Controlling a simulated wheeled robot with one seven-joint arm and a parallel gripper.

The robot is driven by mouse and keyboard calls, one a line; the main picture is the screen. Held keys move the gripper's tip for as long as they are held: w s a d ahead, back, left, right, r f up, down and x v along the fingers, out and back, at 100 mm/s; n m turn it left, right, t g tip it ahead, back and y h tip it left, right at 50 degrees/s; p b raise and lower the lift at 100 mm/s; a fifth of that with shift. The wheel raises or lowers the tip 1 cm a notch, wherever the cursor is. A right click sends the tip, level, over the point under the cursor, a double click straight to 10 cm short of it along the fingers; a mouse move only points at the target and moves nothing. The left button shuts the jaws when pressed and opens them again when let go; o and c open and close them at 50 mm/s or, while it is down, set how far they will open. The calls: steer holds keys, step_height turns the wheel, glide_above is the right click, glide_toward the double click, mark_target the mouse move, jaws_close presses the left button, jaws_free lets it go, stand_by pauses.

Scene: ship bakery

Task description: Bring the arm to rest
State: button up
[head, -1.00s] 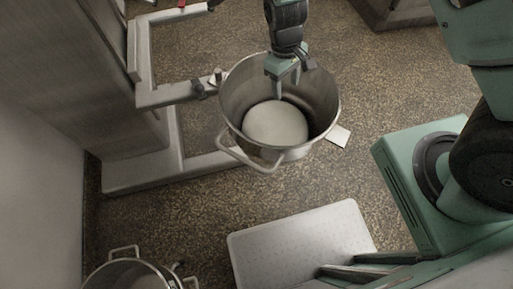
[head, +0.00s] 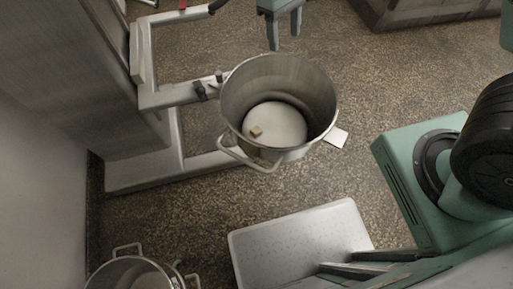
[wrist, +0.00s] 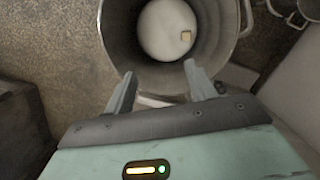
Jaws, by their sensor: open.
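My gripper (head: 284,28) is at the top of the head view, above and beyond the far rim of a large steel mixing bowl (head: 235,95). Its two fingers are apart with nothing between them. In the wrist view my gripper (wrist: 160,92) is also open and empty, with the bowl (wrist: 118,45) in front of the fingertips. Inside the bowl is a pale, round mass (head: 280,122), and a small tan cube (head: 256,132) lies on it. The cube also shows in the wrist view (wrist: 186,36).
The bowl is at the arms of a grey mixer stand (head: 160,172) on the left. A pale flat slab (head: 290,245) lies in front, and a second steel pot (head: 130,275) stands at the lower left. A white card (head: 337,137) lies on the floor. Open floor extends behind the bowl.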

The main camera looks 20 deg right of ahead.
steer(key=shift+r, duration=0.3)
steer(key=s+a+r+p, duration=0.2)
steer(key=s+r+p, duration=0.2)
steer(key=s+r, duration=0.4)
steer(key=s+a+r+n+t+y+p, duration=0.1)
steer(key=s+a+r+p, duration=0.2)
steer(key=s+r, duration=0.6)
steer(key=s+p, duration=0.2)
steer(key=s, duration=0.3)
steer(key=shift+r+n+t, duration=0.15)
steer(key=shift+n+t, duration=0.15)
steer(key=shift+c, duration=0.4)
